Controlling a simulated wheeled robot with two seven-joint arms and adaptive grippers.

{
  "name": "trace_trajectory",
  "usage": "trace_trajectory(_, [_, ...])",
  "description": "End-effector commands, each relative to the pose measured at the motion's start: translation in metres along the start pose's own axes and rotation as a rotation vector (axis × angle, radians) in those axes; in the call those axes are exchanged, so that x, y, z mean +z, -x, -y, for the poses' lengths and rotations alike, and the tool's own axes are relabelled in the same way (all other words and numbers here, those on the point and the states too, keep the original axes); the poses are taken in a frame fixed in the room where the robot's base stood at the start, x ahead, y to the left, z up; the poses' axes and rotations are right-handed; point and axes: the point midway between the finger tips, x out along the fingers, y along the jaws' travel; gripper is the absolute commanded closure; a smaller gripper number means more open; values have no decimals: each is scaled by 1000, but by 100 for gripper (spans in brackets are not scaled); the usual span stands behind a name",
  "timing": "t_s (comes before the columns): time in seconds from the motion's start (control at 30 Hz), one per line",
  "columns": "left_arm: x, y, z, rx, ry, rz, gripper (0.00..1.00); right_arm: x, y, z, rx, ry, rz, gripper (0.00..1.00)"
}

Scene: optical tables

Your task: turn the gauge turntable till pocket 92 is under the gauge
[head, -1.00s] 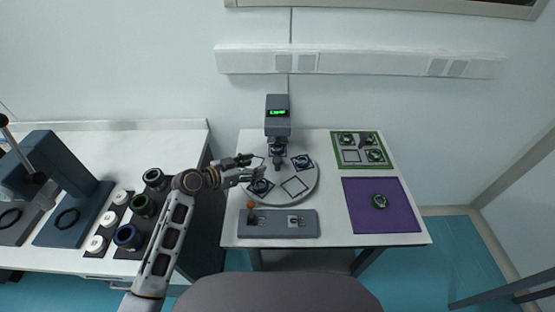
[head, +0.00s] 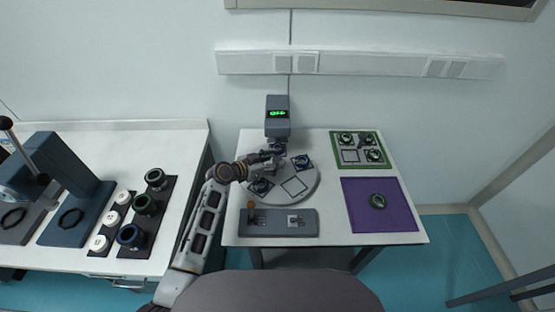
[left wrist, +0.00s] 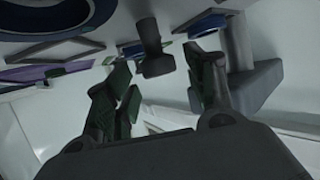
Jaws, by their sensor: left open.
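The round grey gauge turntable (head: 285,201) stands at the back left of the white table. It carries dark rings in pockets, one at front left (head: 261,187) and one at back right (head: 302,161). A square pocket (head: 294,187) at front right looks empty. The pocket numbers are too small to read. The gauge (head: 277,117), with a green display, stands over the turntable's back edge. My left gripper (head: 277,158) is open over the turntable, below the gauge. In the left wrist view its fingers (left wrist: 158,68) stand apart with a dark post (left wrist: 152,50) between them. My right gripper is not in view.
A grey panel (head: 270,231) with an orange-knobbed lever (head: 251,206) lies in front of the turntable. To the right are a green tray (head: 376,139) and a purple mat (head: 360,215) with one ring. A left bench holds a press (head: 65,165) and several dark rings.

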Motion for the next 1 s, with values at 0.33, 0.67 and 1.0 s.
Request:
trace_trajectory(0.33, [0,-23,0,0,1,0,46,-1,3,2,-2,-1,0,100])
trace_trajectory(0.67, [0,-26,0,0,-1,0,46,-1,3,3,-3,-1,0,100])
trace_trajectory(1.0, [0,-26,0,0,0,0,76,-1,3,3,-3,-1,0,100])
